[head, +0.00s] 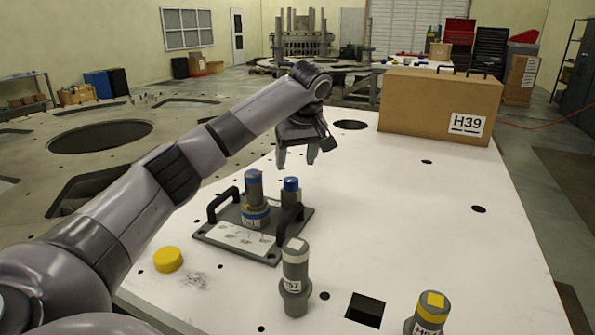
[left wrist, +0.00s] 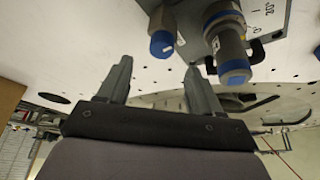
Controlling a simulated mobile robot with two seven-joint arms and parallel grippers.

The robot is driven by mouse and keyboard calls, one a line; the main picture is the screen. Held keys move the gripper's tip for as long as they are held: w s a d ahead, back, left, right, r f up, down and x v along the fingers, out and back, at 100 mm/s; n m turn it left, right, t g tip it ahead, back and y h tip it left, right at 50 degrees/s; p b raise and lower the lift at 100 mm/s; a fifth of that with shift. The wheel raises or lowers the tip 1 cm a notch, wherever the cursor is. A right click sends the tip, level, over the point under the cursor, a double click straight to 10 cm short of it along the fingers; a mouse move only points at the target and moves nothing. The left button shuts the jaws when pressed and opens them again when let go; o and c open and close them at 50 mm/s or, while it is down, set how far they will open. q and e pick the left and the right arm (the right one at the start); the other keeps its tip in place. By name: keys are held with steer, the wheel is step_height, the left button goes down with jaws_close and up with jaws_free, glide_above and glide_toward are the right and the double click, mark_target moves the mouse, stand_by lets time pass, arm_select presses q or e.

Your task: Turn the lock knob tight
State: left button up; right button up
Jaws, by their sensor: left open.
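A grey plate (head: 207,232) with two black handles sits on the white table. It carries a taller grey post with a blue top (head: 253,176) and blue bands, and a shorter post with a blue cap (head: 291,184). I cannot tell which of them is the lock knob. The left wrist view shows the blue cap (left wrist: 162,44), the taller post (left wrist: 230,55) and a corner of the plate (left wrist: 268,14). My left gripper (head: 296,160) is open and empty, above and beyond the blue cap, apart from it. Its two fingers also show in the left wrist view (left wrist: 160,75). My right gripper is out of view.
A grey post with a pale top (head: 295,265) and a yellow-topped post (head: 430,313) stand near the front. A yellow cap (head: 168,260) lies left of the plate. A cardboard box (head: 425,105) stands at the back right. The table's right middle is mostly clear, with several holes.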

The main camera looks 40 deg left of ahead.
mark_target(291, 179)
arm_select(q)
steer(key=x, duration=0.6)
steer(key=shift+s+a+f+p, duration=0.1)
steer(key=shift+a+f+p, duration=0.05)
steer(key=shift+f+p, duration=0.25)
steer(key=shift+r, duration=0.1)
steer(key=c, duration=1.1)
